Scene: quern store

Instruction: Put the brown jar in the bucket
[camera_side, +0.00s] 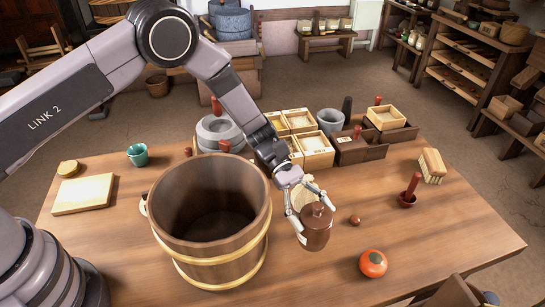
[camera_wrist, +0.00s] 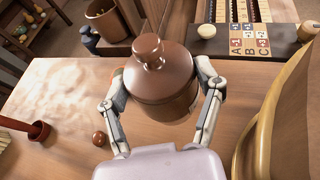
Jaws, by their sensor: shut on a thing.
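The brown jar (camera_side: 317,227) has a lid with a round knob. My gripper (camera_side: 308,211) is shut on it, with one finger on each side, just right of the bucket. In the wrist view the jar (camera_wrist: 155,80) sits between the two fingers of my gripper (camera_wrist: 162,105). I cannot tell for sure whether its base touches the table. The wooden bucket (camera_side: 255,222) stands on the table with pale hoops and an open top. The part of its inside that shows is empty. Its side (camera_wrist: 262,140) shows at the right of the wrist view.
A tomato-like red object (camera_side: 373,264) and a small brown ball (camera_side: 355,219) lie right of the jar. A red mortar with pestle (camera_side: 408,193) and a brush (camera_side: 432,165) stand farther right. Wooden boxes (camera_side: 316,150) and a grey quern (camera_side: 219,132) stand behind.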

